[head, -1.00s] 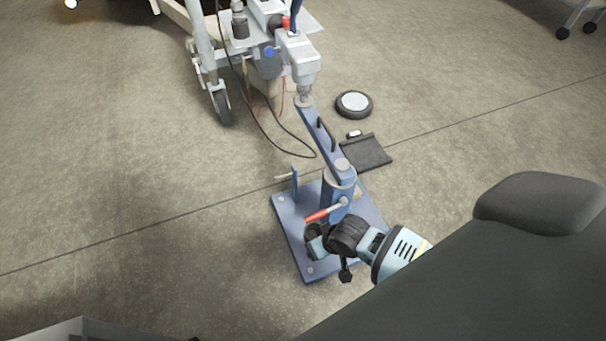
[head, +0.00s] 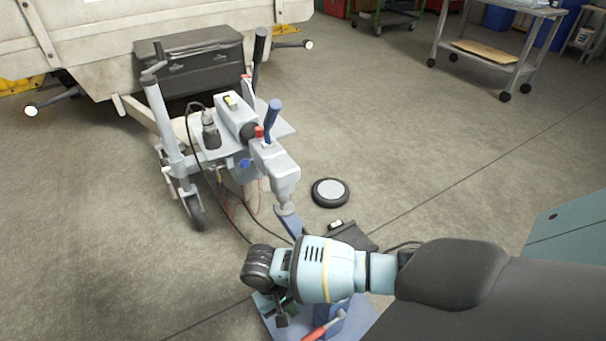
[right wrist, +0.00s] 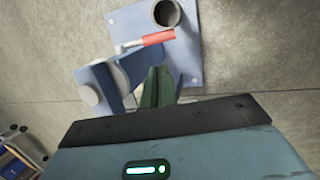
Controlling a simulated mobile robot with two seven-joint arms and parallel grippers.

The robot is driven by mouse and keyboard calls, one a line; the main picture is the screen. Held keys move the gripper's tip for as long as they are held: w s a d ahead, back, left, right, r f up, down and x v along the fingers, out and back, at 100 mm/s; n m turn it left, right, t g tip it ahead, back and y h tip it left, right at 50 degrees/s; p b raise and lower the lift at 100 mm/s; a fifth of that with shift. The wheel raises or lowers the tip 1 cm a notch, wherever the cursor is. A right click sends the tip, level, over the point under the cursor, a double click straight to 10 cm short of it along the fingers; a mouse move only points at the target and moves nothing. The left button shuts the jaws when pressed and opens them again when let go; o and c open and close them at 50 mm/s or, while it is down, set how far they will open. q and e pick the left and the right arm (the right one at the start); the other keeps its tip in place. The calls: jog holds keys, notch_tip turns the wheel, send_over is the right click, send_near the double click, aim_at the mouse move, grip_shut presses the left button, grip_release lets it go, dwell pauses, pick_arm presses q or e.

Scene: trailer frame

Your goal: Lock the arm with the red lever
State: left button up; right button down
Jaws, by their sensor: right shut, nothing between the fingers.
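The red lever (head: 326,326) shows at the bottom edge of the head view, on the blue stand's post (head: 337,312). It also shows in the right wrist view (right wrist: 152,40), beyond my fingers and below the open round tube (right wrist: 167,13). The blue arm (head: 291,221) runs up from the stand toward the grey machine head; my right arm hides its middle. My right gripper (head: 282,311) is over the blue base plate, left of the lever. Its green fingers (right wrist: 157,88) are closed and empty, apart from the red grip. My left gripper is out of view.
A grey machine head (head: 275,165) and trailer jack (head: 172,140) stand behind the stand. A black wheel-like disc (head: 330,193) and a dark flat mat (head: 352,236) lie on the floor. Cables run near the stand. Open floor lies to the left and right.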

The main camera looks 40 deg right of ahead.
aim_at(311, 335)
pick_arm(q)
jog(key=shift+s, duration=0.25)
pick_arm(e)
jog(key=shift+s, duration=0.1)
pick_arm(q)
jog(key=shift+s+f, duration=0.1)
pick_arm(e)
jog(key=shift+f, duration=0.1)
